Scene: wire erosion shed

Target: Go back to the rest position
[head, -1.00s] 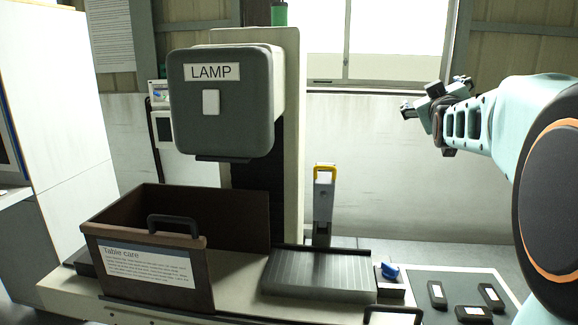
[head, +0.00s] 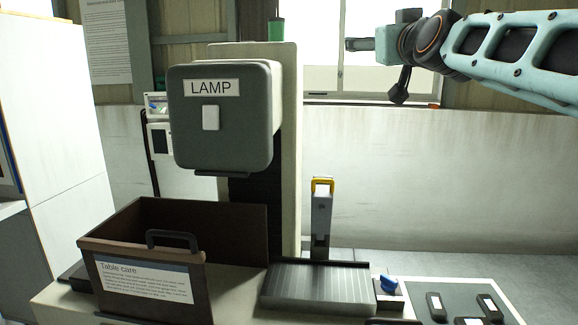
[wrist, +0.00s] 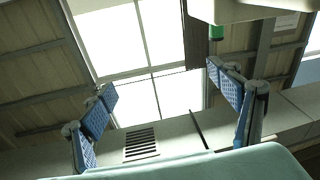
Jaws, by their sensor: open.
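My gripper (head: 374,68) is high at the upper right of the head view, in front of the window and well above the bench. In the wrist view my gripper (wrist: 160,86) shows its blue-padded fingers wide apart with nothing between them. The window and wall are behind the gap. My arm reaches in from the right edge of the head view, close to level.
A grey machine head labelled LAMP (head: 222,130) stands left of centre. Below it are an open brown box (head: 140,282) and a ribbed metal plate (head: 318,288). A yellow-topped post (head: 321,215) and a blue knob (head: 388,283) are nearby. Small dark blocks (head: 437,307) lie on a grey mat.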

